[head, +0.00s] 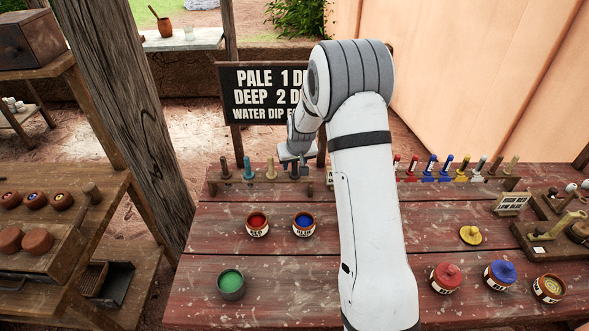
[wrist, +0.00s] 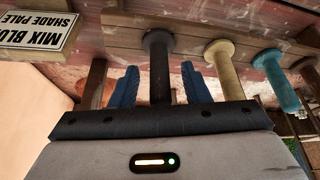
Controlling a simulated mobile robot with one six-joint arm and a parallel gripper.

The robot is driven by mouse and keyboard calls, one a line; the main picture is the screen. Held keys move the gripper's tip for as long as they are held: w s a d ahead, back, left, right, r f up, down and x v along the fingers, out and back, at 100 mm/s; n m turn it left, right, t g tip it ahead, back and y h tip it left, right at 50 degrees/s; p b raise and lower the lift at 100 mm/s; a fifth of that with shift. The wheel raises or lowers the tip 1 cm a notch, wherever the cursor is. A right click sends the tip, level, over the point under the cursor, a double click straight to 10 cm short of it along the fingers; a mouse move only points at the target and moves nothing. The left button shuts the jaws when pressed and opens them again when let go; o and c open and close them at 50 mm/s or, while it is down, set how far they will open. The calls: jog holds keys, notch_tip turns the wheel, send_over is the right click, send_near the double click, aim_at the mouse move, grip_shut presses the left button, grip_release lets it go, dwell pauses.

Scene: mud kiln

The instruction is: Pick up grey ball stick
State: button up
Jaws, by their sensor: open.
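The grey ball stick (wrist: 158,80) is a dark grey rod with a rounded, wider head, standing in a rack between other sticks. My gripper (wrist: 160,88) is open, with one blue finger on each side of the grey stick. The stick shows between the fingers; I cannot tell whether either finger touches it. In the head view my gripper (head: 295,160) is over the right part of the left rack (head: 260,180) at the back of the table, and it mostly hides the grey stick there.
A cream stick (wrist: 222,65) and a teal stick (wrist: 281,85) stand on one side of the grey one, a brown stick (wrist: 91,82) on the other. A sign board (head: 262,95) rises behind. Red (head: 257,222) and blue (head: 303,224) paint pots stand in front.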

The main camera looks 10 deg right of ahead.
jog(key=shift+f, duration=0.1)
jog(key=shift+c, duration=0.5)
grip_shut()
notch_tip(320, 180, up, 10)
jog(key=shift+r+b, duration=0.1)
jog(key=shift+b, duration=0.85)
